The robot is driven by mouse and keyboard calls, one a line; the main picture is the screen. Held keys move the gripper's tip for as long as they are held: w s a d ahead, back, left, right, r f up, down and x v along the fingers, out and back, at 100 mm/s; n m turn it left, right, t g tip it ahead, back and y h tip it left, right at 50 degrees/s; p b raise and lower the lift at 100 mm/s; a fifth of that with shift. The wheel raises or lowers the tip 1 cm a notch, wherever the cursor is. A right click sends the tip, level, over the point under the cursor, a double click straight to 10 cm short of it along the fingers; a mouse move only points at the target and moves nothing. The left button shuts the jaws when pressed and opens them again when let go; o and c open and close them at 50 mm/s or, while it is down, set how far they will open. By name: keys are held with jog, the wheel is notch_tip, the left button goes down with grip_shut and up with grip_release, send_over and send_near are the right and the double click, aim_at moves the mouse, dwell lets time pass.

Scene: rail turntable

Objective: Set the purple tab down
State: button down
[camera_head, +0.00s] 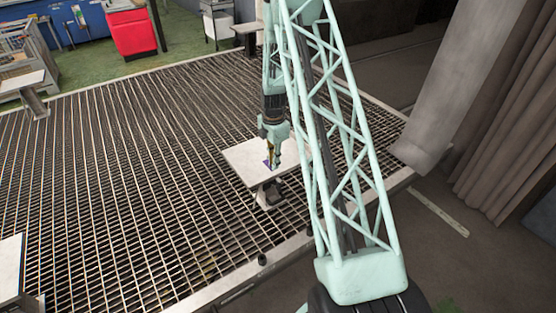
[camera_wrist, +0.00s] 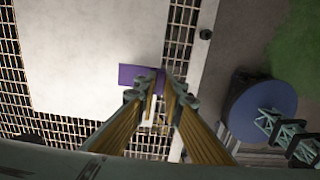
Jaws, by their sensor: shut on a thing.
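The purple tab (camera_wrist: 138,76) is a flat, plain piece between my gripper's fingertips (camera_wrist: 163,82) in the wrist view, sticking out to the left. My gripper is shut on it. In the head view, my gripper (camera_head: 271,158) points down over a white pedestal table (camera_head: 241,152), and the tab (camera_head: 266,163) shows as a small purple patch at its tips. The white tabletop (camera_wrist: 75,45) also shows below the tab in the wrist view. Whether the tab touches the tabletop or hangs just above it, I cannot tell. The fingers hide part of the tab.
A metal grating floor (camera_head: 120,170) surrounds the table. Other white tables stand at the lower left (camera_head: 10,268), upper left (camera_head: 20,82) and back (camera_head: 247,28). A red cabinet (camera_head: 132,32) is at the back. The tabletop around the tab looks bare.

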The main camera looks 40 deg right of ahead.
jog(key=w+d, duration=0.1)
jog(key=d, duration=0.1)
jog(key=w+d, duration=0.1)
jog(key=d, duration=0.1)
jog(key=w+d, duration=0.2)
jog(key=shift+f, duration=0.3)
jog(key=shift+f, duration=0.15)
jog(key=shift+f, duration=1.6)
jog(key=shift+f, duration=0.15)
jog(key=c, duration=2.7)
grip_release()
jog(key=shift+c, duration=0.2)
notch_tip(320, 180, up, 12)
